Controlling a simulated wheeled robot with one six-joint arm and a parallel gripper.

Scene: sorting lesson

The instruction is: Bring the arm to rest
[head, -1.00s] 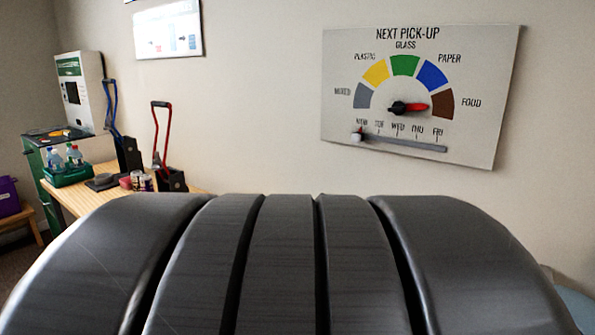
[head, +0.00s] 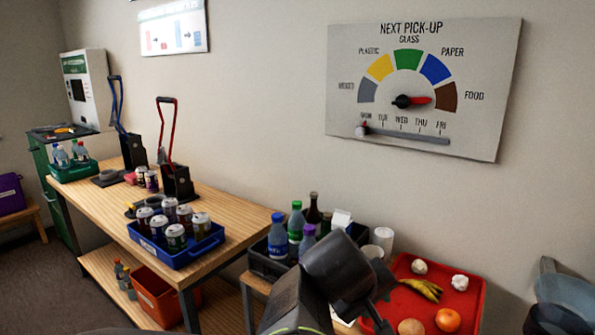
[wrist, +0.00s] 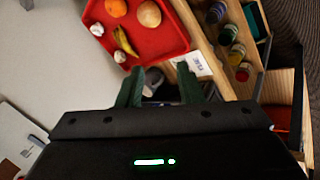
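In the wrist view my gripper (wrist: 158,85) shows two dark green fingers standing apart, with no object held between them. They point toward the red tray (wrist: 175,45) and the side of the bench, above things on it. In the head view my dark arm comes up from the bottom centre, with its end beside the red tray's (head: 470,292) left edge. The arm's end partly hides that tray and the dark crate (head: 262,262). The fingertips are hard to make out there.
A wooden bench (head: 225,205) at left bears a blue tray (head: 182,258) of cans and two lever presses, one red-handled (head: 166,135). Bottles (head: 278,235) stand in the dark crate. The wall dial board (head: 400,130) is clear of the arm.

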